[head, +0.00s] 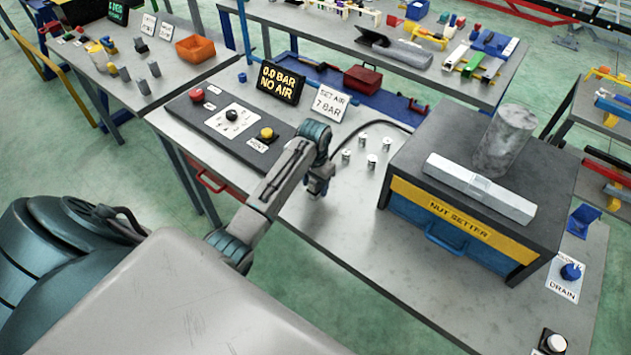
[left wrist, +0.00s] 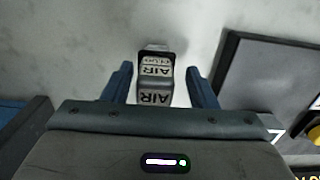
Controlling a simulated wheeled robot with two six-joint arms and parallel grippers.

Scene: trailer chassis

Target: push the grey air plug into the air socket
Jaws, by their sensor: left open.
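In the left wrist view a grey block marked AIR (left wrist: 155,93), which looks like the air plug, lies between the two blue fingers of my left gripper (left wrist: 160,84). The fingers are open, with a gap on each side of it. A second AIR label shows on its far part; I cannot tell whether that part is plug or socket. In the head view my left gripper (head: 318,188) points down low over the bench, right of the control panel. The plug and socket cannot be made out there. My right gripper is not in view.
The control panel (head: 219,120) has a yellow button (head: 266,133). A display (head: 279,83) reads 0.0 BAR NO AIR; a card (head: 328,102) reads SET AIR 7 BAR. Several small metal pieces (head: 372,161) stand right of the gripper, before the NUT SETTER box (head: 447,222).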

